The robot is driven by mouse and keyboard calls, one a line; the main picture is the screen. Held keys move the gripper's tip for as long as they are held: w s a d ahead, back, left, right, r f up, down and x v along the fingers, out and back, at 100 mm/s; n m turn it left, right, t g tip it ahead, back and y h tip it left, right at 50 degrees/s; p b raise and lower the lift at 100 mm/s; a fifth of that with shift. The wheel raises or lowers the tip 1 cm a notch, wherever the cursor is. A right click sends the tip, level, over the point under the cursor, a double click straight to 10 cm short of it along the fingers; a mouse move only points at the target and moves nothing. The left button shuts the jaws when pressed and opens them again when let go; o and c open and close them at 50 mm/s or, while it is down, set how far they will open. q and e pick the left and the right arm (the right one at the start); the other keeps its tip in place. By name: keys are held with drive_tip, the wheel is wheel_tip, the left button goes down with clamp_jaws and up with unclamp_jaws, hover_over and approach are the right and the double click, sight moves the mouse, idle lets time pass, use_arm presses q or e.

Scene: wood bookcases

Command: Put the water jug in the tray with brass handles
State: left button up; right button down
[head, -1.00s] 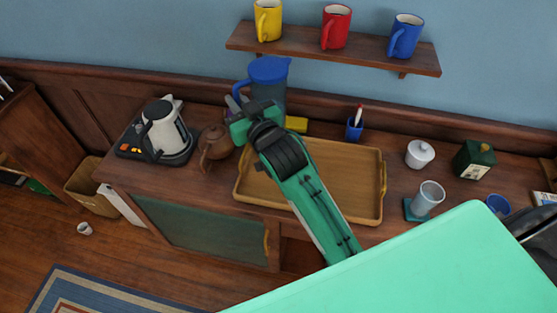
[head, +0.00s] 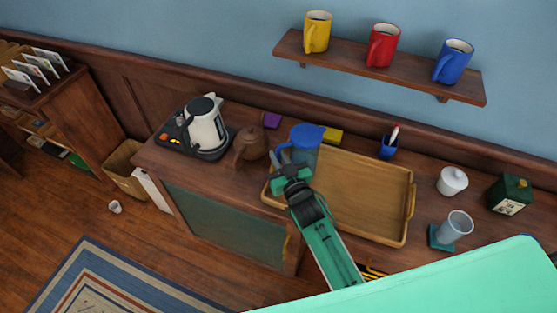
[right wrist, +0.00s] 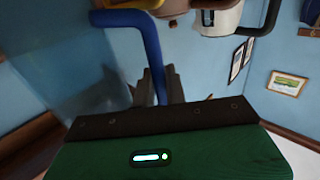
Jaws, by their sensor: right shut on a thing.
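The water jug (head: 305,152), bluish and see-through with a blue lid and handle, is upright at the back left corner of the tray. My right gripper (head: 284,168) is shut on its handle, and hides its lower part. I cannot tell whether its base touches the tray. In the right wrist view the blue handle (right wrist: 150,42) runs down to the dark fingers (right wrist: 157,88). The wooden tray (head: 365,205) with brass handles lies on the sideboard, its middle and right empty. My left gripper is not in view.
A brown teapot (head: 250,146) and a kettle (head: 207,125) stand left of the jug. A yellow block (head: 333,135) and a blue pen cup (head: 387,148) are behind the tray.

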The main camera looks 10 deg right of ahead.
drive_tip(key=shift+f, duration=0.8)
drive_tip(key=shift+f, duration=0.15)
drive_tip(key=c, duration=1.4)
unclamp_jaws()
drive_tip(key=shift+c, duration=0.2)
